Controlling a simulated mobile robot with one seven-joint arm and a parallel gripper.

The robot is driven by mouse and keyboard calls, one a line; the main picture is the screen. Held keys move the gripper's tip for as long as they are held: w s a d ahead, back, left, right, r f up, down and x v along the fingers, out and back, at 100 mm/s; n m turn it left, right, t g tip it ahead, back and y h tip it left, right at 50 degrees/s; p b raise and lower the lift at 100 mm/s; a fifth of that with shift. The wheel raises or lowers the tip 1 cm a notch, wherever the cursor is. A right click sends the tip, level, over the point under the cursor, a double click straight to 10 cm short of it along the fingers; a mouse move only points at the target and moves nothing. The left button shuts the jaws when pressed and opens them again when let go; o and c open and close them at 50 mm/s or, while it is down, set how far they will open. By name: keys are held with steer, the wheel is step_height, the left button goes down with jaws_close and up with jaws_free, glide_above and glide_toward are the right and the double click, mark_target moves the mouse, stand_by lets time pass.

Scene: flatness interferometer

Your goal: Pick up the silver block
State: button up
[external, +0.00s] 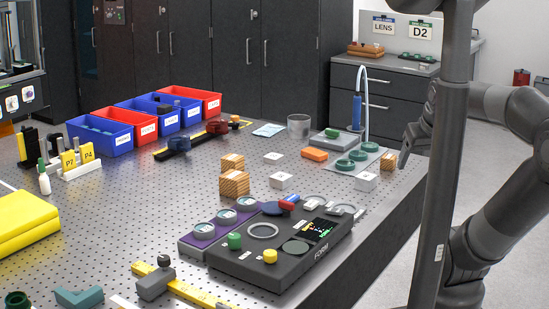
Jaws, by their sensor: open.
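Several small pale silver-white blocks stand on the perforated metal table: one block (366,182) near the right edge, another block (281,181) near the middle, and a flatter piece (273,157) behind it. I cannot tell for sure which is the silver block. My gripper (407,150) is at the table's right edge, partly hidden behind my dark arm and column. It is open and apart from these pale blocks. A wood-grained block (388,162) appears just left of it; whether they touch is unclear.
A dark instrument (285,259) with knobs and lenses stands at the front. Green rings on a tray (372,148), an orange block (314,154), wooden blocks (234,183) and a blue-handled tool (357,112) stand nearby. Red and blue bins (100,137) line the back left.

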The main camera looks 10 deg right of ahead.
steer(key=w+a+r+m+y, duration=0.15)
steer(key=w+r+m, duration=0.45)
steer(key=w, duration=0.6)
steer(key=m+g+y, duration=0.2)
steer(key=m+g, duration=0.1)
steer(key=m, duration=1.8)
glide_above(273, 156)
steer(key=s+d, duration=0.2)
step_height(273, 156, down, 19)
steer(key=shift+f, duration=0.1)
steer(key=shift+t, duration=0.3)
steer(key=shift+w+x, duration=0.15)
steer(key=shift+x, duration=1.1)
steer(key=shift+w+x, duration=0.1)
steer(key=shift+x, duration=1.15)
steer(key=shift+d, duration=0.1)
steer(key=shift+c, duration=0.4)
steer(key=c, duration=1.1)
